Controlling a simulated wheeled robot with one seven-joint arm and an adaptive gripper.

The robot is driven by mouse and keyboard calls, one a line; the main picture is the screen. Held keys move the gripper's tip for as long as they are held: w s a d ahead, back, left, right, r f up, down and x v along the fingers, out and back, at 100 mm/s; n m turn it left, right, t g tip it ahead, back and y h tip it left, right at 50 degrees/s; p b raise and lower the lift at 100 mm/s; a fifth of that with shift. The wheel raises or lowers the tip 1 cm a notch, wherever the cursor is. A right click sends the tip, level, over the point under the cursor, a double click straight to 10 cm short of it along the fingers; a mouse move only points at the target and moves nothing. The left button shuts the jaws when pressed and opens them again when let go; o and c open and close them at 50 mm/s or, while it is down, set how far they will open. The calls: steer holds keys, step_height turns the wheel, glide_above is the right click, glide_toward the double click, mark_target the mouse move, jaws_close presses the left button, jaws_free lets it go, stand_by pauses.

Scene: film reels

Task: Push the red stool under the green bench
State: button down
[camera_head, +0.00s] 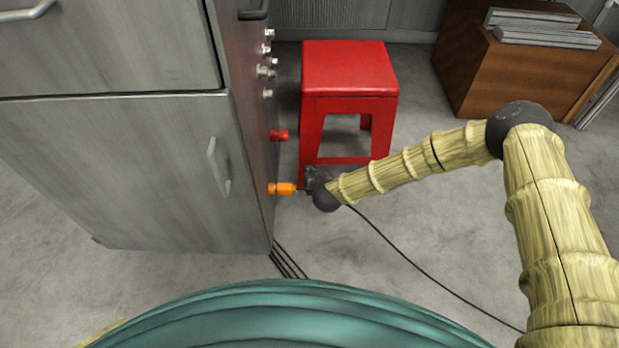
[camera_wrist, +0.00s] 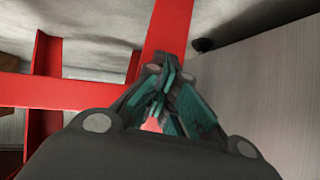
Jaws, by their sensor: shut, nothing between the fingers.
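The red stool (camera_head: 348,68) stands upright on the floor in the head view, right of the grey cabinet. It has a square seat and a low crossbar. My gripper (camera_head: 309,176) is low by the stool's near left leg, between stool and cabinet. In the wrist view my gripper (camera_wrist: 164,88) has its teal fingers shut with nothing between them. A red leg (camera_wrist: 168,25) and crossbar (camera_wrist: 60,92) of the stool lie just beyond the fingers; I cannot tell whether they touch. I see no green bench in either view.
The grey cabinet (camera_head: 165,165) stands close on the left, with an orange plug (camera_head: 283,189) and a red fitting (camera_head: 279,135) jutting from its side. A brown wooden box (camera_head: 520,75) stands at back right. A black cable (camera_head: 400,252) crosses the mostly open floor.

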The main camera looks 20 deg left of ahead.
mark_target(312, 163)
steer(key=shift+w+a+b, duration=0.15)
steer(key=shift+w+a, duration=0.1)
steer(key=shift+w, duration=0.7)
steer(key=shift+w+a+b, duration=0.2)
steer(key=shift+w+a, duration=0.05)
steer(key=shift+w, duration=0.75)
steer(key=shift+w+a+b, duration=0.15)
steer(key=shift+w+a, duration=0.1)
steer(key=shift+w, duration=0.7)
steer(key=s+d+r+p, duration=0.2)
steer(key=s+p, duration=0.3)
steer(key=s, duration=0.2)
